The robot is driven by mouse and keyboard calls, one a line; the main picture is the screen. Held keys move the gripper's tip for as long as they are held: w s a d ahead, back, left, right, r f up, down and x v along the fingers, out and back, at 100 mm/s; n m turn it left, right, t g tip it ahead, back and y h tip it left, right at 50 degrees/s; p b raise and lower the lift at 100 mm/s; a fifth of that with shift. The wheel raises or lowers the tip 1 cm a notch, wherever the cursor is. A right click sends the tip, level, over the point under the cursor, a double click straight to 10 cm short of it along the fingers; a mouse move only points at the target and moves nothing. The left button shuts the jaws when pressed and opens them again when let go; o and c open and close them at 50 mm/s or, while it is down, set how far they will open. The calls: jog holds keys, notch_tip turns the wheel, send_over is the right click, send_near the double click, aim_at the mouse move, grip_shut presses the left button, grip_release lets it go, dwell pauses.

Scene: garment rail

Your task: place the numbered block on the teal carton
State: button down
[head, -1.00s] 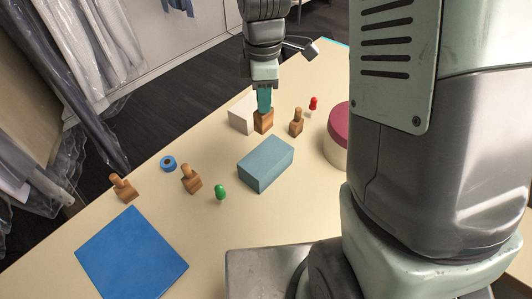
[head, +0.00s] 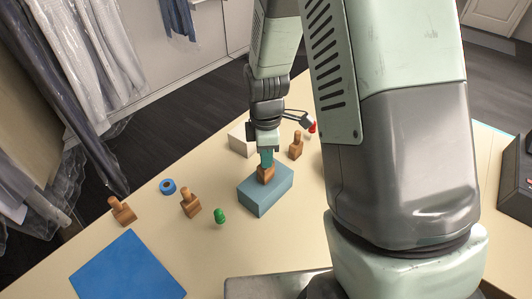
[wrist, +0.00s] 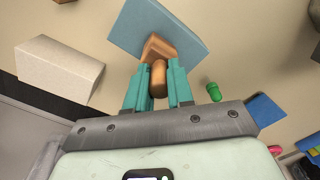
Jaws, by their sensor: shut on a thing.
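My gripper (head: 266,158) is shut on the upright handle of a small wooden block (head: 266,174); I take it as the numbered block, though no number shows. The wrist view shows the handle (wrist: 158,78) between my two teal fingers (wrist: 158,85) and the wider wooden base beyond. The teal carton (head: 266,197) is a blue-teal box on the table. The held block is over the carton's top, toward its back edge in the head view. I cannot tell whether it touches the top or hovers just above.
Similar handled wooden blocks stand at left (head: 122,212), at mid-left (head: 190,204) and behind the carton (head: 296,147). A white box (head: 240,141), green peg (head: 219,216), red peg (head: 312,127), blue ring (head: 167,186) and blue mat (head: 130,268) share the table. A dark box (head: 517,180) is at right.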

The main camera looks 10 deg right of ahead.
jog(key=shift+f, duration=0.1)
jog(key=c, duration=1)
grip_release()
jog(key=s+d+r+m+t, duration=0.1)
jog(key=s+d+r+m, duration=0.2)
jog(key=r, duration=0.9)
jog(key=s+r+m+t, duration=0.1)
jog(key=s+r+m, duration=0.3)
jog(key=r, duration=0.7)
jog(key=s+d+r+m+t, duration=0.1)
jog(key=s+r+m, duration=0.1)
jog(key=s+m, duration=0.1)
jog(key=s+d+r+m+t, duration=0.1)
jog(key=s+r+m, duration=0.1)
jog(key=s+m, duration=0.2)
jog(key=s+d+r+m+t, duration=0.1)
jog(key=s+r+m, duration=0.1)
jog(key=s, duration=0.3)
jog(key=shift+s+d+r+m+t, duration=0.2)
jog(key=shift+r+m+t, duration=0.15)
jog(key=shift+m, duration=0.45)
